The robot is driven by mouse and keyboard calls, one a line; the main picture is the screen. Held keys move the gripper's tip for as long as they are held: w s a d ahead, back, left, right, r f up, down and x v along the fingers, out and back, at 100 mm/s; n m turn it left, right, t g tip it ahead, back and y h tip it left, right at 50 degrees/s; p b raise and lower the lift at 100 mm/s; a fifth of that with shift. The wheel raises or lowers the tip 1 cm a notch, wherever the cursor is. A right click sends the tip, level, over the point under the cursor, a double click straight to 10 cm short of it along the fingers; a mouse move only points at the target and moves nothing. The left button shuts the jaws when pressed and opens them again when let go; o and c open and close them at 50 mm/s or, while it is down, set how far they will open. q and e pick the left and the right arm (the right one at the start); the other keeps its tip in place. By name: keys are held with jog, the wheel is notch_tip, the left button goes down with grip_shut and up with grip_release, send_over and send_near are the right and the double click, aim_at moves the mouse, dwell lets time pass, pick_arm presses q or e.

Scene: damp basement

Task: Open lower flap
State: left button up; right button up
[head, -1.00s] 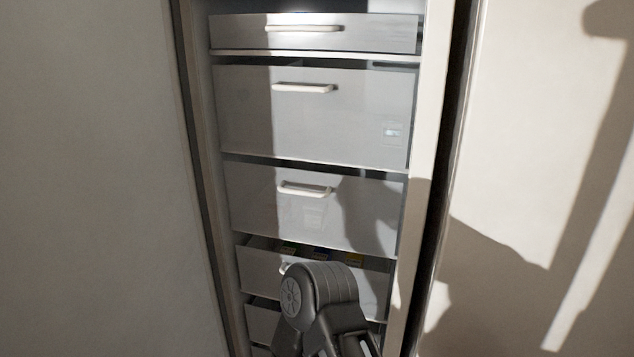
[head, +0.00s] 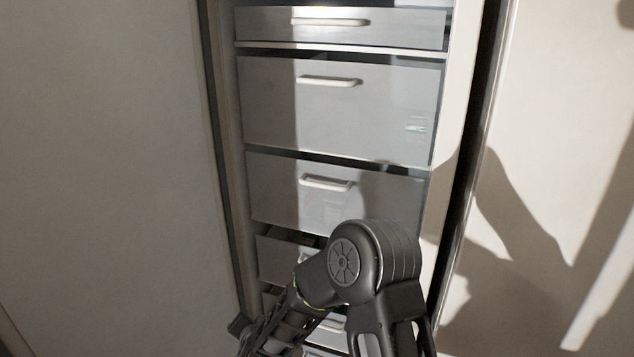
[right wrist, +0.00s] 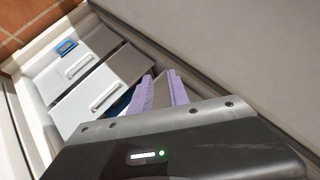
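A tall cabinet holds a column of pale fronts with bar handles. In the head view a lower front (head: 275,262) stands slightly out, with something green behind its top edge. The fronts below it are mostly hidden by my right arm. In the right wrist view two low white fronts with handles, one nearer (right wrist: 92,100) and one farther (right wrist: 70,72), are at left. I cannot tell which is the lower flap. My right gripper (right wrist: 162,92) has lavender fingers spread apart beside these fronts, with no handle visibly between them. My left gripper is out of view.
Higher up are a wide front (head: 340,115), another below it (head: 280,190) and a narrow top one (head: 400,25). Plain pale panels flank the column at left (head: 100,150) and right (head: 560,120). Terracotta floor tiles (right wrist: 25,15) show beyond the low fronts.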

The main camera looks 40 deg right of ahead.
jog(key=w+d+r+m+t+h, duration=0.1)
jog(key=w+d+r+m+h, duration=0.25)
jog(key=r, duration=0.55)
jog(key=w+d+r+m+h, duration=0.15)
jog(key=d+r+m, duration=0.25)
jog(key=d+r, duration=0.4)
jog(key=m+g+h+p, duration=0.1)
jog(key=m+g+h, duration=0.1)
jog(key=m+h, duration=0.5)
send_near(316, 186)
jog(key=w+d+r+m+y, duration=0.1)
jog(key=d+r+m+y, duration=0.1)
jog(key=d, duration=0.1)
jog(key=shift+w+f+n, duration=0.15)
jog(key=shift+n, duration=0.1)
jog(key=x, duration=0.2)
jog(key=p+x, duration=0.1)
jog(key=x, duration=0.4)
jog(key=shift+w+d+f+p, duration=0.15)
jog(key=shift+d+f+p, duration=0.15)
jog(key=shift+f+p, duration=0.05)
jog(key=shift+c, duration=0.4)
grip_shut()
